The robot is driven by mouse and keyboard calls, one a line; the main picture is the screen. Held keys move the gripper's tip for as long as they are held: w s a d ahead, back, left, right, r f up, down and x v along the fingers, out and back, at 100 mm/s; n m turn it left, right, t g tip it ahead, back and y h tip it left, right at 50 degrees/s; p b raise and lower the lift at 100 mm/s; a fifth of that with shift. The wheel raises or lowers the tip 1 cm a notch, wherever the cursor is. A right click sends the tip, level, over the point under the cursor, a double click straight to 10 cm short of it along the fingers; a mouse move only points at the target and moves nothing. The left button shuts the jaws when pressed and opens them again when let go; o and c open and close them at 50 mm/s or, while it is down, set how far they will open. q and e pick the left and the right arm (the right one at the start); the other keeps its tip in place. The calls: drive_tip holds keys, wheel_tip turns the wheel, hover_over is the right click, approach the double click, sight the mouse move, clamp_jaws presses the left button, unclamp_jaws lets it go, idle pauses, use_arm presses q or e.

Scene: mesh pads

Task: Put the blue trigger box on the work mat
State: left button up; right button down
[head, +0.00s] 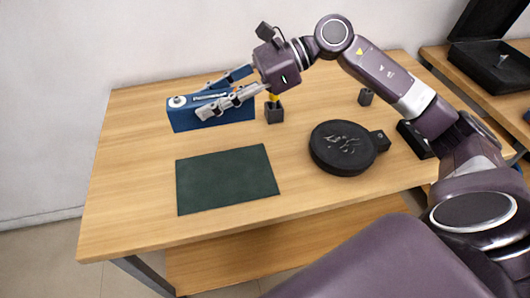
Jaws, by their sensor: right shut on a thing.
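The blue trigger box (185,120) is at the back left of the wooden table, with a round light knob on its left end. My right gripper (205,104) reaches over it from the right and is shut on it; the fingers cover part of its top and front. I cannot tell whether the box rests on the table or is slightly raised. The dark green work mat (228,180) lies flat and empty on the table, in front of the box. My left gripper is not in view.
A small dark holder (274,114) with something yellow in it stands just right of the box, under my right wrist. A round black device (342,148) sits right of the mat. A second table (490,82) bears an open black case (490,55).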

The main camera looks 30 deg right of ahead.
drive_tip(key=f+p, duration=0.1)
drive_tip(key=f, duration=0.7)
drive_tip(key=f+p, duration=0.1)
drive_tip(key=f, duration=0.7)
drive_tip(key=shift+w+a, duration=0.1)
drive_tip(key=shift+a, duration=0.1)
wheel_tip(320, 180, down, 3)
drive_tip(key=shift+f, duration=0.15)
drive_tip(key=shift+f+p, duration=0.25)
drive_tip(key=shift+p, duration=0.05)
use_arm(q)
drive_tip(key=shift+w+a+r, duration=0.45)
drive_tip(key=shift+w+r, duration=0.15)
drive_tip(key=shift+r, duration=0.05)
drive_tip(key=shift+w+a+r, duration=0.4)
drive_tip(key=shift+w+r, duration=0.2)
